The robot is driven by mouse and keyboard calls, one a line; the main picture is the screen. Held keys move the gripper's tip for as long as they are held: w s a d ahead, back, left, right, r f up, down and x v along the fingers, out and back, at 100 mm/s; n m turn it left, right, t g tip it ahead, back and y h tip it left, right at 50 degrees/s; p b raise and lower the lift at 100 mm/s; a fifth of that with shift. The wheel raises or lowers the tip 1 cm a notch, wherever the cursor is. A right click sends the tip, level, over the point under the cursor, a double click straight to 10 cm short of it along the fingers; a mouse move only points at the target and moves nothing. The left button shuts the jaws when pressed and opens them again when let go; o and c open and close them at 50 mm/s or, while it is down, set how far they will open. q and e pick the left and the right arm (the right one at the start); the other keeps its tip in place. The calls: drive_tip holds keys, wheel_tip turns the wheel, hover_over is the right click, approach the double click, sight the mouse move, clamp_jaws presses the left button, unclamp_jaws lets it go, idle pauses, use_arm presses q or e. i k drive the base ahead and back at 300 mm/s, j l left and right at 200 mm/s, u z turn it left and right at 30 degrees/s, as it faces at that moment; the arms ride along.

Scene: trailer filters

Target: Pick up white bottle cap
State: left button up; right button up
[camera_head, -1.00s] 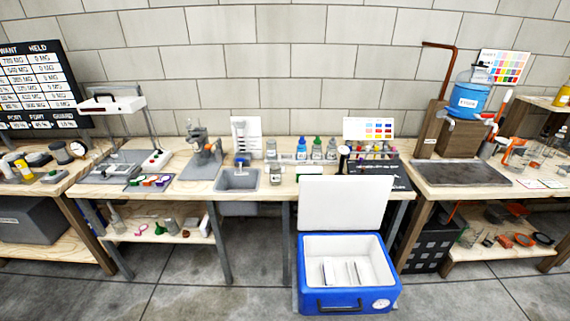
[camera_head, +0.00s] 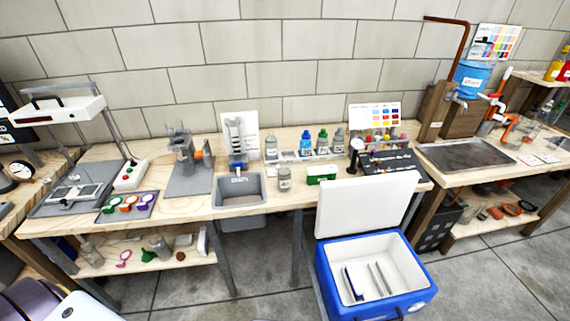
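I cannot single out a white bottle cap at this size. Bottles stand in a row at the back of the middle bench: a clear one (camera_head: 271,149), one with a blue cap (camera_head: 305,146), one with a green cap (camera_head: 322,144) and a greyish one (camera_head: 338,143). A small labelled jar (camera_head: 285,180) stands in front of them, with a pale grey top. Neither of my grippers can be made out.
A blue cooler (camera_head: 330,291) with its white lid (camera_head: 361,206) raised stands on the floor in front of the bench. A grey basin (camera_head: 240,207) is set in the bench front. A lower shelf (camera_head: 220,258) holds small items. Floor to the right is clear.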

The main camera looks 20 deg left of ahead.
sight(284, 173)
drive_tip(key=i+j+z, duration=0.1)
drive_tip(key=j+z, duration=0.2)
drive_tip(key=j, duration=0.4)
drive_tip(key=j+z, duration=0.3)
drive_tip(key=j, duration=0.35)
